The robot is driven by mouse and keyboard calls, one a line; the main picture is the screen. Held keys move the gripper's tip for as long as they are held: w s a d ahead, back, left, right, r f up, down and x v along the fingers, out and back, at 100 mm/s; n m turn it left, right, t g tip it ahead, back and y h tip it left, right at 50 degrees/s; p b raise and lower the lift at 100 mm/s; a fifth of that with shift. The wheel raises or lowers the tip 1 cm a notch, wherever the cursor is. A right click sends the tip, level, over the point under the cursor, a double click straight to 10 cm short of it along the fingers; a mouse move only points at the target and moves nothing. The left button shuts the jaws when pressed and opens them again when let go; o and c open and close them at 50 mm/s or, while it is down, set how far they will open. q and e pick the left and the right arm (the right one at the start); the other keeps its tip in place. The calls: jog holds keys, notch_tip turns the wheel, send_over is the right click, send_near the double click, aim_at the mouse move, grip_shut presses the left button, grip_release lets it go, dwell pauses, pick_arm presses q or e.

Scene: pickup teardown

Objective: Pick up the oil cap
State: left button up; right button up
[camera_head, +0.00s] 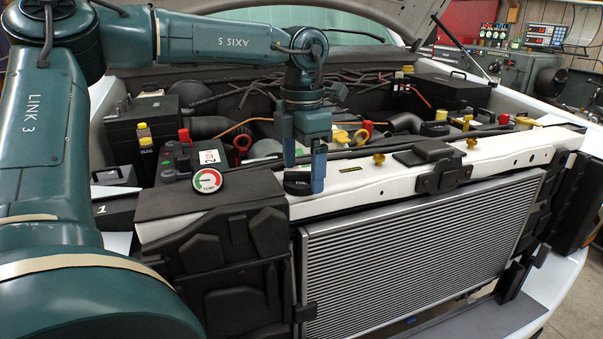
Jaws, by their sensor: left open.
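A dark cap with a small white marking (297,183), which looks like the oil cap, sits at the front edge of the engine bay, by the white front crossbar. My left gripper (305,178) points straight down at it from above. Its two blue fingers are apart, with their tips around or just in front of the cap; I cannot tell whether they touch it. The fingers hide part of the cap. My right gripper is not in view.
A round gauge (207,180) stands left of the cap on a black box (200,205). The radiator (420,255) is below the white crossbar (360,180). The raised hood (370,15) hangs above.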

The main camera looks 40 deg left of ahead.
pick_arm(q)
jog(key=shift+f, duration=0.7)
jog(key=shift+c, duration=0.6)
jog(key=c, duration=0.9)
jog(key=shift+r, duration=0.1)
jog(key=shift+c, duration=0.2)
